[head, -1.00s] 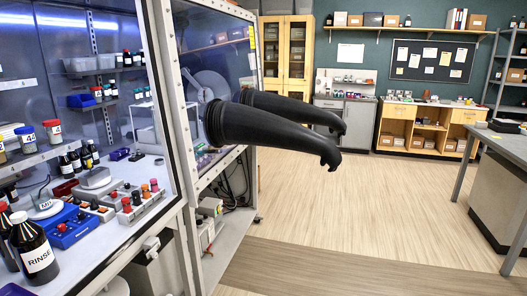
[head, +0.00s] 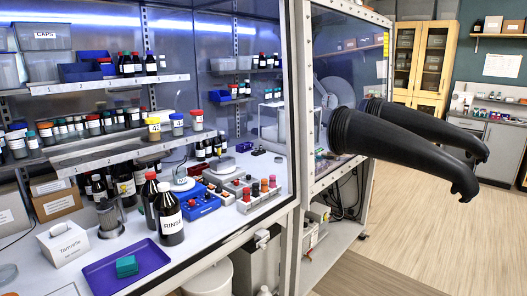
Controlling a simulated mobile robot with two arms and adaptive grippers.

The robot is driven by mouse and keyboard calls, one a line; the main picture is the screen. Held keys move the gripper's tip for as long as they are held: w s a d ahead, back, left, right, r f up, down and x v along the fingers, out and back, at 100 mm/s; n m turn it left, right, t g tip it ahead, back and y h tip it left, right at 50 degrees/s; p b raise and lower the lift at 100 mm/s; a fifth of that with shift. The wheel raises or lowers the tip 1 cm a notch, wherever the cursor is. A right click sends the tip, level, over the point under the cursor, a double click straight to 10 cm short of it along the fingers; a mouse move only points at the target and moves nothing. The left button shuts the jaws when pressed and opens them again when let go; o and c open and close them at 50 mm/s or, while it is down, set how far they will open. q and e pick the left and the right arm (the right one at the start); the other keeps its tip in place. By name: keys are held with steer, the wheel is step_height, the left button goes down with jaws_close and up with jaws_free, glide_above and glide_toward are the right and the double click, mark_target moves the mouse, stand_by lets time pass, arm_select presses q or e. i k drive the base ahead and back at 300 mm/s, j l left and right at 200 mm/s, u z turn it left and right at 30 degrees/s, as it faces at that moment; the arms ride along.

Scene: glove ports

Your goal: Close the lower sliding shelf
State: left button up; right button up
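Inside the glass-fronted cabinet on the left, a lower shelf (head: 122,154) with a pale, numbered front edge carries rows of small bottles and jars. Jars with yellow, blue and red lids (head: 176,124) stand near its right part. Its front edge looks further forward than the wall behind, but I cannot tell exactly how far it is slid out. An upper shelf (head: 110,86) above it holds bottles, blue bins and a clear box marked CAPS (head: 45,35). Neither of my grippers is in view.
Two black gloves (head: 415,135) stick out from ports on the cabinet's right side. Below the shelves stand a RINSE bottle (head: 169,215), a tissue box (head: 62,243), a purple tray (head: 125,268) and blue equipment (head: 200,207). Open floor (head: 430,235) lies to the right.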

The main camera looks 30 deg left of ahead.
mark_target(139, 150)
steer(key=u, duration=1.6)
